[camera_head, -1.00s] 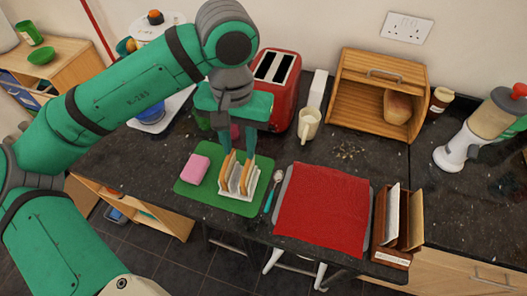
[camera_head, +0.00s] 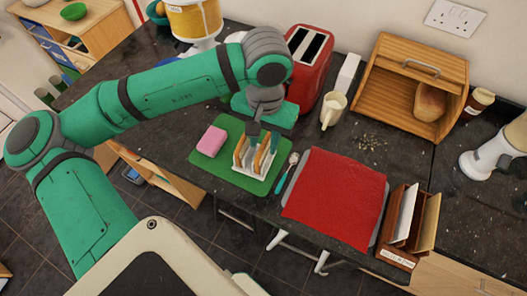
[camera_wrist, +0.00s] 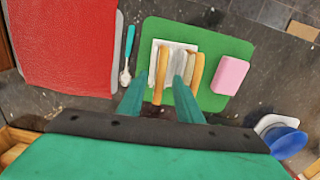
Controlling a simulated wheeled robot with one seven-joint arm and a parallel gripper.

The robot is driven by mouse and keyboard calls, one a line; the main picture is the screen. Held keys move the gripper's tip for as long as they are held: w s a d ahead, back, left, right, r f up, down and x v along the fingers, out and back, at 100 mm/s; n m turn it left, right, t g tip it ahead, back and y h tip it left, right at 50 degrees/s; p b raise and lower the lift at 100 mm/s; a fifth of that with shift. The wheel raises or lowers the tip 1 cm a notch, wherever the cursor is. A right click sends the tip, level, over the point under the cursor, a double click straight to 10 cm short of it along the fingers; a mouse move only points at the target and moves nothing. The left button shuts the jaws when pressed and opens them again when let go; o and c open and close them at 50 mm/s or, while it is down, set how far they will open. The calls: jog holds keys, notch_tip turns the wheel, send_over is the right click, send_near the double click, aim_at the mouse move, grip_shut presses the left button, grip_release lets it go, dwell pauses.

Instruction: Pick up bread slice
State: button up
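A white toast rack (camera_head: 244,172) stands on a green mat (camera_head: 212,176) and holds several upright brown bread slices (camera_head: 263,158). It also shows in the wrist view (camera_wrist: 172,45). My gripper (camera_head: 263,146) is over the rack, pointing down. In the wrist view my gripper (camera_wrist: 161,80) has its two green fingers spread apart. One bread slice (camera_wrist: 160,72) shows in the gap between them, with no clear contact. More slices (camera_wrist: 195,68) show to the right, past the right finger. How deep the fingertips reach is hard to tell.
A pink sponge (camera_head: 211,141) lies on the mat, left of the rack. A spoon (camera_head: 286,173) and a red cloth (camera_head: 335,197) lie to the right. A red toaster (camera_head: 309,75), a cream mug (camera_head: 332,110) and a wooden bread bin (camera_head: 405,90) stand behind.

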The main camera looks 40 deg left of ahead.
jog(key=shift+f, duration=0.8)
jog(key=shift+c, duration=0.3)
grip_shut()
jog(key=shift+r, duration=0.15)
notch_tip(320, 180, up, 10)
jog(key=shift+f, duration=0.1)
